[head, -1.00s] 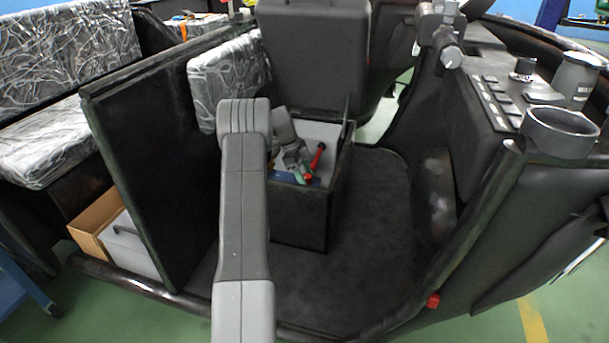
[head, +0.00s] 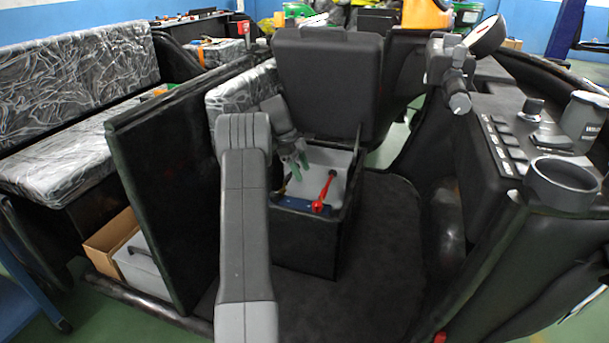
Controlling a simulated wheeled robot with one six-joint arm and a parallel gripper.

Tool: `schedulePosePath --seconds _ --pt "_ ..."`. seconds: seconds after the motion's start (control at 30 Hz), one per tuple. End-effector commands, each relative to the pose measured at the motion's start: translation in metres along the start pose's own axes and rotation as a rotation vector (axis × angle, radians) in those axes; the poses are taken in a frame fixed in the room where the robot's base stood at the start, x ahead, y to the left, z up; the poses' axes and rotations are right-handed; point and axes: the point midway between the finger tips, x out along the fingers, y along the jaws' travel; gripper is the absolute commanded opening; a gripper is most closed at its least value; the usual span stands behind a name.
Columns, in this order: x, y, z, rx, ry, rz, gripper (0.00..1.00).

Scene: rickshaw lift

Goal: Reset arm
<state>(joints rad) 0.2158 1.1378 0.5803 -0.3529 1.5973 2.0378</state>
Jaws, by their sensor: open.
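My arm reaches forward through the middle of the head view. My gripper (head: 295,160) shows beyond its elbow, with its greenish-grey fingers apart and nothing seen between them. It hangs above the left part of an open black box (head: 305,240) under the raised seat. A red tool (head: 322,193) with a dark tip leans inside the box against its pale inner wall. A blue item (head: 295,204) lies low near the box's front edge. Part of the box's left side is hidden behind my arm.
The raised dark seat lid (head: 328,85) stands behind the box. A tall black panel (head: 165,180) is close on the left, and a console with a cup holder (head: 563,184) is on the right. The dark floor (head: 385,240) right of the box is clear.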

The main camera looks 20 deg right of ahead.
Motion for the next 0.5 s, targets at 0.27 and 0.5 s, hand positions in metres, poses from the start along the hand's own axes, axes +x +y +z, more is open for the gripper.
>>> schedulePosePath --seconds 0.27,0.5 --pt "-0.001 0.000 0.000 0.000 0.000 0.000 0.52" --pt "0.014 0.000 0.000 0.001 0.001 0.003 0.52"
